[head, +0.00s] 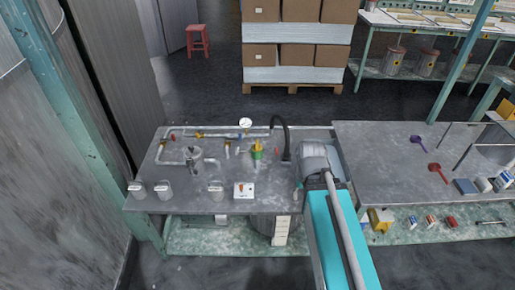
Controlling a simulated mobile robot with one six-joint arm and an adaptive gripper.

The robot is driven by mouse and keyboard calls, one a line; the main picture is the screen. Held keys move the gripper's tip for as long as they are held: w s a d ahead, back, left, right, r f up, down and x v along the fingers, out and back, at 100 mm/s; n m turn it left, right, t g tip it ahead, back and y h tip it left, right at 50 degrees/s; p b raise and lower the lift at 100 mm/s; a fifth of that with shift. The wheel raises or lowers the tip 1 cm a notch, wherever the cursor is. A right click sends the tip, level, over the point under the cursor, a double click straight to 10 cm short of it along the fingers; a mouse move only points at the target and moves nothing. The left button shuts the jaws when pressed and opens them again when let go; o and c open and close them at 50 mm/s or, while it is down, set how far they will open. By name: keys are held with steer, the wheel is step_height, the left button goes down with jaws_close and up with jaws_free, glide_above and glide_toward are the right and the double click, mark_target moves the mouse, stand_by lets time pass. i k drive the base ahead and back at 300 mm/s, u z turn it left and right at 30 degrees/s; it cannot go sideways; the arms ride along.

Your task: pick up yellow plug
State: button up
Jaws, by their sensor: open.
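A small upright yellow piece (257,146) with green at its lower part stands on the left bench, left of the black curved hose; it looks most like the yellow plug, but it is too small to be sure. My arm reaches up from the bottom of the view, with a cyan link and a grey joint at the bench's right end. The joint is to the right of the yellow piece and apart from it. My gripper's fingers cannot be made out; the arm hides that area.
The left bench (170,205) carries pipes, a gauge (245,123), a black hose (284,135), several grey cups and a white switch box (243,190). The right bench (385,150) holds purple (417,141) and red scoops (438,170). A yellow block (381,219) lies on the lower shelf.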

mark_target(257, 149)
steer(key=z, duration=0.35)
steer(key=k, duration=0.85)
steer(key=z, duration=0.5)
steer(key=k, duration=0.5)
steer(key=z, duration=0.6)
steer(key=i, duration=1.85)
steer(key=u, duration=0.8)
steer(key=i, duration=0.85)
steer(key=u, duration=0.75)
